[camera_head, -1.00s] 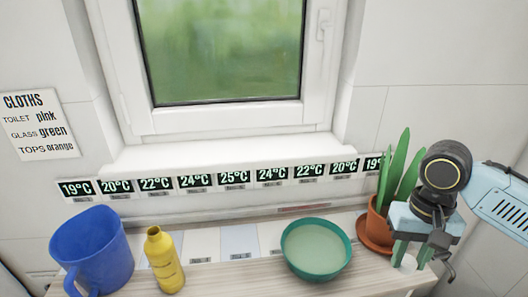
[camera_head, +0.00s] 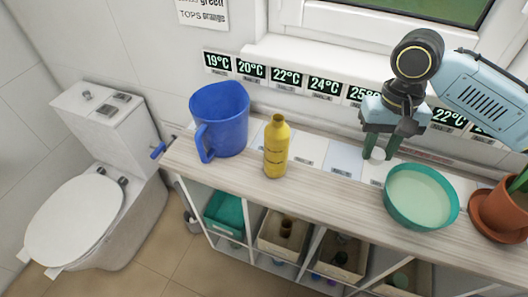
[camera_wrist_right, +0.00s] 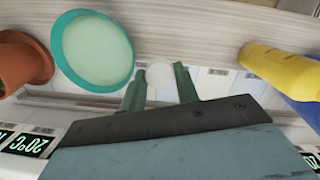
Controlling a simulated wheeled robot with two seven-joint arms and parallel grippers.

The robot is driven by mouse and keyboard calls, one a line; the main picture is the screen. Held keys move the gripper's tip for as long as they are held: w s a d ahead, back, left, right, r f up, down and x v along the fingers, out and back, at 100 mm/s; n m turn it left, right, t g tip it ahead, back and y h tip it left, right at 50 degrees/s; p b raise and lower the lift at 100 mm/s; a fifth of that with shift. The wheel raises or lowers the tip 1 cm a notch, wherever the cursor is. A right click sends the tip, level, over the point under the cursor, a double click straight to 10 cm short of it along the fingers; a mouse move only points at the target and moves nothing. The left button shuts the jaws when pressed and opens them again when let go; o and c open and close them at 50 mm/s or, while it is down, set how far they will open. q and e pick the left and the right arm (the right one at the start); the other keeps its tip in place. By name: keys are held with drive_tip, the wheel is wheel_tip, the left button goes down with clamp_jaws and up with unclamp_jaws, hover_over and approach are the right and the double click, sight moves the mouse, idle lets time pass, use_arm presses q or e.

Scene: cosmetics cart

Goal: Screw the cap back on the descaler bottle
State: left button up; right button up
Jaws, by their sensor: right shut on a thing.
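The yellow descaler bottle (camera_head: 276,150) stands upright on the wooden top of the cart, and no cap shows on its neck. It also lies at the right edge of the wrist view (camera_wrist_right: 282,70). My right gripper (camera_head: 380,153) is shut on a small white cap (camera_head: 377,154), held between the green fingertips. In the wrist view the cap (camera_wrist_right: 160,82) sits between the two fingers (camera_wrist_right: 160,88). The gripper is right of the bottle, apart from it, at the back left of the green bowl. My left gripper is not in view.
A blue jug (camera_head: 220,122) stands close left of the bottle. A green bowl (camera_head: 391,206) of pale liquid and a potted plant (camera_head: 497,213) stand to the right. Temperature displays (camera_head: 286,77) line the wall behind. A toilet (camera_head: 85,215) is at the left.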

sight(276, 147)
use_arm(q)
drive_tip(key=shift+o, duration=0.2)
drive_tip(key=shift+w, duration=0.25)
